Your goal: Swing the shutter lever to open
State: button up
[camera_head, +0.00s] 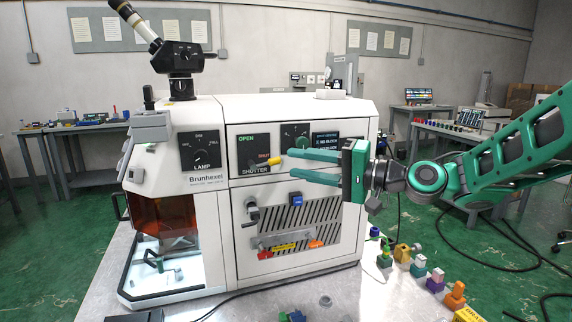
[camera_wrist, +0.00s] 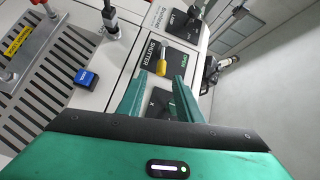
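The shutter lever (camera_head: 275,161) has a yellow grip and sits on a black panel (camera_head: 246,146) on the white machine's front. The panel reads OPEN in green at upper left, SHUTTER below, and has a red label at right. The lever points right and slightly up, toward the red label. My gripper (camera_head: 291,163) comes from the right, with two green fingers open and empty. Its tips are just right of the yellow grip. In the wrist view the yellow grip (camera_wrist: 168,76) shows between and just past the fingertips (camera_wrist: 160,80); I cannot tell whether they touch.
The lamp dial (camera_head: 206,151) is left of the shutter panel. Below are a blue switch (camera_head: 297,199), a grey knob (camera_head: 252,211) and a vented plate (camera_head: 315,220). Another dial (camera_head: 294,134) is behind the fingers. Several small coloured blocks (camera_head: 402,253) stand on the table at right.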

jog(key=x, duration=0.4)
jog(key=shift+w+a, duration=0.15)
jog(key=shift+a, duration=0.05)
grip_shut()
